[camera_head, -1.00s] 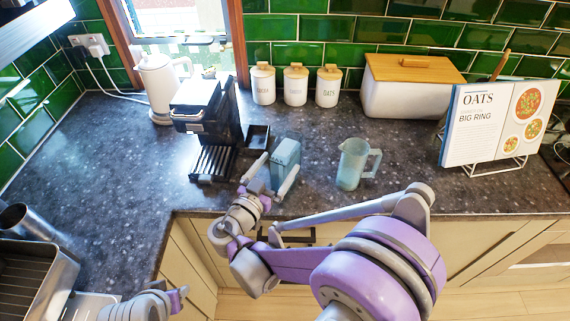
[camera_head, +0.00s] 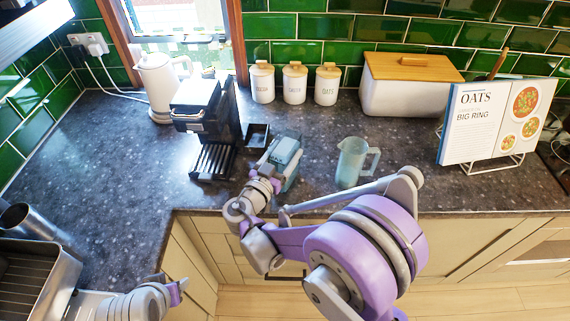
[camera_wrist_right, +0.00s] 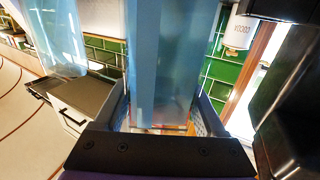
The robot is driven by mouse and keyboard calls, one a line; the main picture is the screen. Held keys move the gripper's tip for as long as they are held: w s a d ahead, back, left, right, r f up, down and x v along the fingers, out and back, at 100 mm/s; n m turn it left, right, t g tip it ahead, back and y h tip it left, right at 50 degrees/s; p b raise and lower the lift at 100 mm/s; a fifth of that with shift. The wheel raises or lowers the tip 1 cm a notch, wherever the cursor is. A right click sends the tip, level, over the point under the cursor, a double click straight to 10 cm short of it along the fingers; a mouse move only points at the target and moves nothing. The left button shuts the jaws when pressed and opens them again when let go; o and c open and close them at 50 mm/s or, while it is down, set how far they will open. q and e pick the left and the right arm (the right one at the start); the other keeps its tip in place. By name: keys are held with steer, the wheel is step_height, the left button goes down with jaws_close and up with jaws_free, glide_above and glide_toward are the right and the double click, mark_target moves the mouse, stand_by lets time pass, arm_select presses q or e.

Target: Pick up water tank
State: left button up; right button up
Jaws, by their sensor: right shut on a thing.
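The water tank (camera_head: 286,152) is a translucent blue, upright box on the dark counter, right of the black coffee machine (camera_head: 206,117). My right gripper (camera_head: 279,168) is shut on it from the front. In the right wrist view, the tank (camera_wrist_right: 165,65) stands between the two fingers of my right gripper (camera_wrist_right: 165,118). I cannot tell whether its base is off the counter; the gripper partly hides its lower part. My left gripper (camera_head: 176,291) is at the lower left, away from the tank; its finger opening is unclear.
A translucent jug (camera_head: 353,163) stands close right of the tank. A small black tray (camera_head: 257,136) lies behind it to the left. Canisters (camera_head: 295,83), a bread bin (camera_head: 408,92) and a cookbook on a stand (camera_head: 497,122) line the back.

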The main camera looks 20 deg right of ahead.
jaws_close()
